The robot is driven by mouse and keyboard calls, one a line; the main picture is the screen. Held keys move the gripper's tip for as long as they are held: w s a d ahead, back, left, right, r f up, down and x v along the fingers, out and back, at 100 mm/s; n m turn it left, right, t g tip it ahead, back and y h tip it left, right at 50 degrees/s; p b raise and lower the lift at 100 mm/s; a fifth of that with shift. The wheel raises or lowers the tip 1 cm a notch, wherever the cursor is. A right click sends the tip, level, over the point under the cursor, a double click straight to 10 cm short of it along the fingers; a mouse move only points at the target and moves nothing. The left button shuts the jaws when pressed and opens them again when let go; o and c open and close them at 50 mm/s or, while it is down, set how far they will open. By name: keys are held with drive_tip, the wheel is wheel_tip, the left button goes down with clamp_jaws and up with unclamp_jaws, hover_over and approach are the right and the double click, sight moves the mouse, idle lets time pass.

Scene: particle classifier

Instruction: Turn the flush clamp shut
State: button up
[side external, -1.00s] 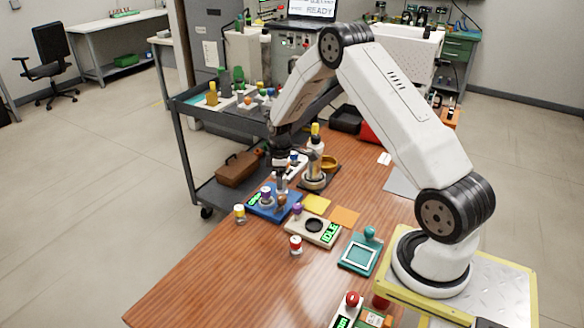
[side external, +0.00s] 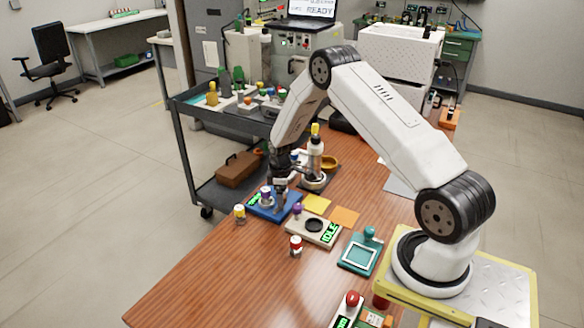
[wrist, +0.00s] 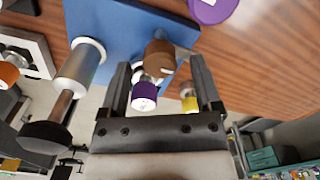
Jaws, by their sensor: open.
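The blue device (side external: 262,205) lies on the wooden table with a lit green display. In the wrist view its blue plate (wrist: 125,22) carries a brown round knob (wrist: 160,57), which may be the flush clamp; I cannot tell for certain. My gripper (side external: 281,203) is low over the device, pointing down. In the wrist view my gripper (wrist: 160,66) is open, its fingers either side of the knob, with contact unclear. A purple-capped vial (wrist: 145,92) shows beyond the knob; it stands at the device in the side view (side external: 265,193).
A silver post (wrist: 80,65) with a black end is left of the knob in the wrist view. A beige device (side external: 312,232) marked IDLE, a yellow-capped vial (side external: 239,213) and a red-capped vial (side external: 295,245) are nearby. The table's front left is clear.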

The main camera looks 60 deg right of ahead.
drive_tip(key=shift+f, duration=0.6)
clamp_jaws()
